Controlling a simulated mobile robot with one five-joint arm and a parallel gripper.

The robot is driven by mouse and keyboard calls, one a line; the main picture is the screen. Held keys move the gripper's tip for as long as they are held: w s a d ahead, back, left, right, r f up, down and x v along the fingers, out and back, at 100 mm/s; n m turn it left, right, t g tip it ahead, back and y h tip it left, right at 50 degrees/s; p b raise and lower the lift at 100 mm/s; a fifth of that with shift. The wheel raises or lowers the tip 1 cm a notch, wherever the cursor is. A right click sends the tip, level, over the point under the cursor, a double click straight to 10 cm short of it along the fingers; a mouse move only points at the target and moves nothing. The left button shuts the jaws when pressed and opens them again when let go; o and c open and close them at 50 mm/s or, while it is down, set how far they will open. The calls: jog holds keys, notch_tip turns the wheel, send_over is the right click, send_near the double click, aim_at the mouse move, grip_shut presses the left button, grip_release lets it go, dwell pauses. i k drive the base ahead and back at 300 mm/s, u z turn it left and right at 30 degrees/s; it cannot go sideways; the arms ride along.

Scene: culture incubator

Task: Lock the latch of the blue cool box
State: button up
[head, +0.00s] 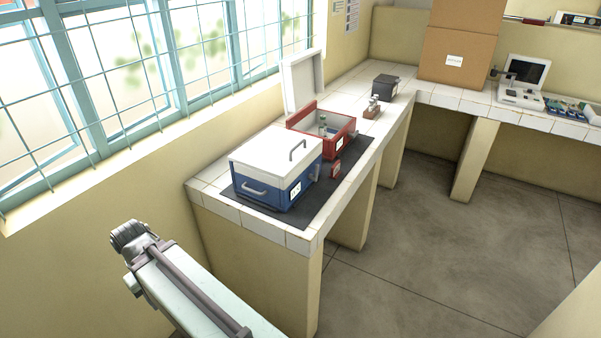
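The blue cool box (268,196) stands on a dark mat near the close end of the tiled counter. Its white lid (262,155) lies closed on top, with a grey handle (298,150) on it. Another grey handle (254,188) is on a side wall. A small grey part (314,173) at the box's right side may be the latch; it is too small to tell its position. My arm reaches up from the bottom edge at lower left, apart from the box. I cannot make out my gripper's fingers in this view.
A red box (322,130) with its white lid (302,80) raised stands behind the blue one. A small red object (335,168) is on the mat (318,200). Farther back are a black box (385,87) and a large cardboard box (460,40). The floor (430,240) at right is clear.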

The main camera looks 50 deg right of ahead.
aim_at(313, 178)
jog(key=u, duration=0.35)
jog(key=k, duration=1.5)
jog(key=z, duration=0.55)
jog(key=i, duration=0.95)
jog(key=u, duration=0.05)
